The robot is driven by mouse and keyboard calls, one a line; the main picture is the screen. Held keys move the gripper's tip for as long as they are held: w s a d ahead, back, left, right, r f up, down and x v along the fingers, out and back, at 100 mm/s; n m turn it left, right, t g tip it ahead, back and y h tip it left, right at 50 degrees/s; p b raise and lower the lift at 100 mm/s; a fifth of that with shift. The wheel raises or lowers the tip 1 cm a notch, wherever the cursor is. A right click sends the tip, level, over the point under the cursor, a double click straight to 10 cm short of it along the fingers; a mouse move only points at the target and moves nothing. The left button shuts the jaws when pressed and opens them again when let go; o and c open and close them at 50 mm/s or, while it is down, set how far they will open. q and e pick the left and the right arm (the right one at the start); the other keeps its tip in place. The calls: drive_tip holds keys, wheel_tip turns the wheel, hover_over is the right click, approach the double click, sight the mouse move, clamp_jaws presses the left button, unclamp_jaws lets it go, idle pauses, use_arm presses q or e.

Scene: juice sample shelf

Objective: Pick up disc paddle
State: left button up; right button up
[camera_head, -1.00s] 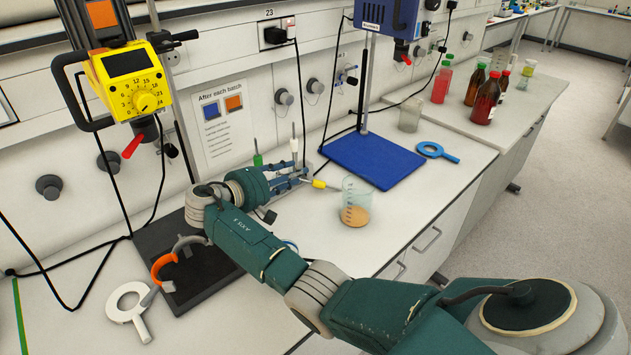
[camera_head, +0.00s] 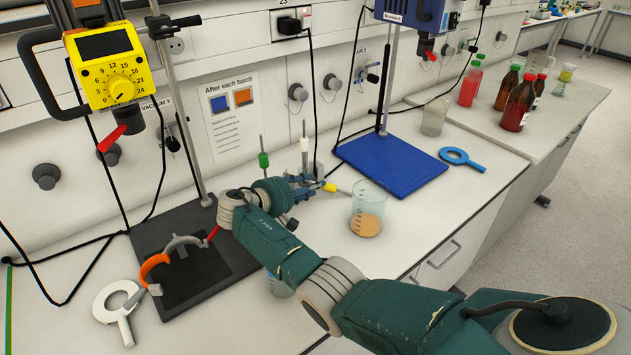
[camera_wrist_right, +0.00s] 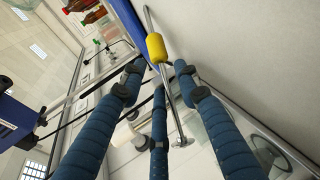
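The disc paddle, a thin metal rod with a yellow sleeve (camera_head: 330,187), shows just right of my right gripper (camera_head: 302,187) in the head view. In the right wrist view the yellow sleeve (camera_wrist_right: 156,47) is just beyond the fingertips, and the rod runs down between my fingers to a small flat disc (camera_wrist_right: 182,142). My right gripper (camera_wrist_right: 160,75) looks open around the rod, with gaps between its blue fingers. I cannot tell whether any finger touches the rod. In the head view the disc end is hidden by the gripper. My left gripper is not in view.
Green-sleeved (camera_head: 263,160) and white-sleeved (camera_head: 304,145) rods stand upright by the gripper. A dark stand base (camera_head: 185,300) and white ring (camera_head: 118,302) are left.

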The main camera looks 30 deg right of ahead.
drive_tip(key=shift+x, duration=1.2)
drive_tip(key=shift+d+f, duration=0.1)
drive_tip(key=shift+d, duration=0.1)
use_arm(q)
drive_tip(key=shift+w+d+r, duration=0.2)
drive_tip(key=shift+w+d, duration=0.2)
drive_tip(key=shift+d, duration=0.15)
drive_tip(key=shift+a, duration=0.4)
use_arm(e)
clamp_jaws()
